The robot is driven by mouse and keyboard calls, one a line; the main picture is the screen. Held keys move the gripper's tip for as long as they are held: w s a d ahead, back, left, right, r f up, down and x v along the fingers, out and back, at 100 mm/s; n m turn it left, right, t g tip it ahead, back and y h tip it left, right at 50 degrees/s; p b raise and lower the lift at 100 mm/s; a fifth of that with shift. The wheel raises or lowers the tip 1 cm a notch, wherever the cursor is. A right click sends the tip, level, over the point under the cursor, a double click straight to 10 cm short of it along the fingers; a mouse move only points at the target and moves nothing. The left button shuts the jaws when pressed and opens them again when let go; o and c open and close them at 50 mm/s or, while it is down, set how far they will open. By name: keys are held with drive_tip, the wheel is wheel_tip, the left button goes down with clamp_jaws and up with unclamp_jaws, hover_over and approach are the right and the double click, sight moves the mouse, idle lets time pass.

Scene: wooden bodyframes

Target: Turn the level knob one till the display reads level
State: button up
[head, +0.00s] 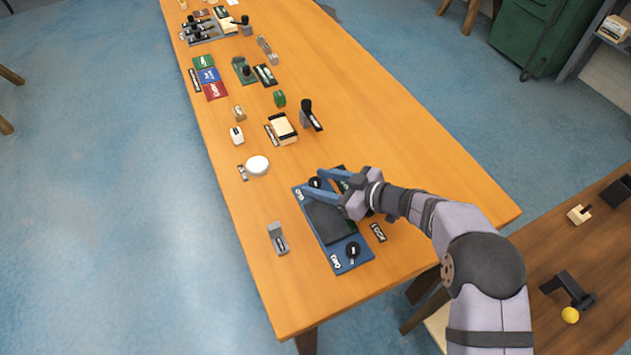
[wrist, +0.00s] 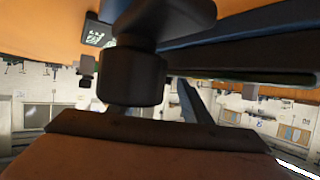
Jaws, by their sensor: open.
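A blue panel (head: 352,231) lies on the wooden table with a dark, blank-looking screen (head: 331,222) in its middle; I can read no text on it. A black round knob (head: 315,182) sits at its far end beside a white label that seems to read "ONE". A second black knob (head: 352,250) sits at the near end beside the label "TWO". My gripper (head: 311,180) is open, its blue fingers on either side of the far knob; I cannot tell whether they touch it. In the wrist view a large dark knob-like shape (wrist: 130,75) fills the upper middle.
A small grey block with a switch (head: 277,239) stands left of the panel. Several other fixtures stand further along the table. The table right of my gripper's far side is clear.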

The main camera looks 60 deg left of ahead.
drive_tip(key=shift+b+v, duration=0.5)
drive_tip(key=shift+v, duration=2.25)
